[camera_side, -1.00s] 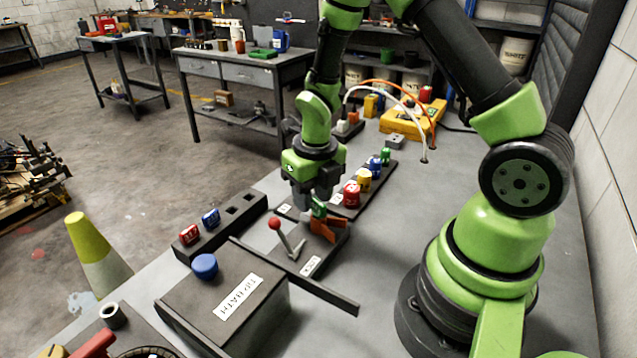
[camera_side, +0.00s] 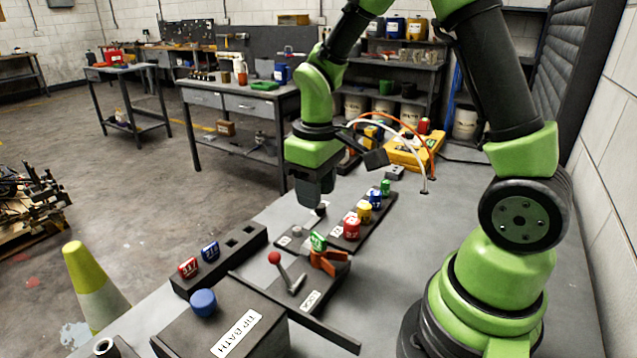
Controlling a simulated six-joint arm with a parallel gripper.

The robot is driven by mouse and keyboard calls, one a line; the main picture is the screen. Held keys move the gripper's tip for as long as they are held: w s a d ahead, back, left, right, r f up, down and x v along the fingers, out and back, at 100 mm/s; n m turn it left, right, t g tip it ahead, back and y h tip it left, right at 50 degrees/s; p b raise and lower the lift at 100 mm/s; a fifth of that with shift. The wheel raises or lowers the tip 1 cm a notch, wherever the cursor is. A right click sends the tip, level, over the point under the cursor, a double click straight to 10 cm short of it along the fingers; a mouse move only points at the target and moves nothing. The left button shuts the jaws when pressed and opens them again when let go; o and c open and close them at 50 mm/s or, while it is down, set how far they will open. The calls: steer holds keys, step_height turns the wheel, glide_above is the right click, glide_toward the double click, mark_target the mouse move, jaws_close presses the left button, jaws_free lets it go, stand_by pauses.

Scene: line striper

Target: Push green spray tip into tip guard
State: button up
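The green spray tip (camera_side: 318,241) sits at the orange tip guard (camera_side: 328,262) on a dark block labelled LOCK. It looks slightly tilted; how deep it is seated I cannot tell. My gripper (camera_side: 316,203) is above and behind the green tip in the picture, apart from it, pointing down. No object shows in it. Its fingers are dark and seen from the side, so their opening is unclear.
A red-knobbed lever (camera_side: 276,259) stands left of the guard. A dark rack (camera_side: 375,218) holds red, yellow, blue and green tips behind it. A TIP BATH box (camera_side: 180,335) with a blue knob stands in front; another rack (camera_side: 225,263) is at left.

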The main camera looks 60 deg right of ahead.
mark_target(319, 236)
steer(key=shift+s+f+m, duration=0.1)
steer(key=shift+f+m, duration=0.6)
steer(key=shift+f, duration=0.85)
steer(key=shift+s+f+m, duration=0.1)
steer(key=shift+f+m, duration=0.6)
steer(key=shift+f, duration=0.8)
steer(key=shift+s+f+m, duration=0.1)
steer(key=shift+f+m, duration=0.6)
steer(key=shift+f, duration=0.85)
jaws_close()
steer(key=shift+n, duration=1.9)
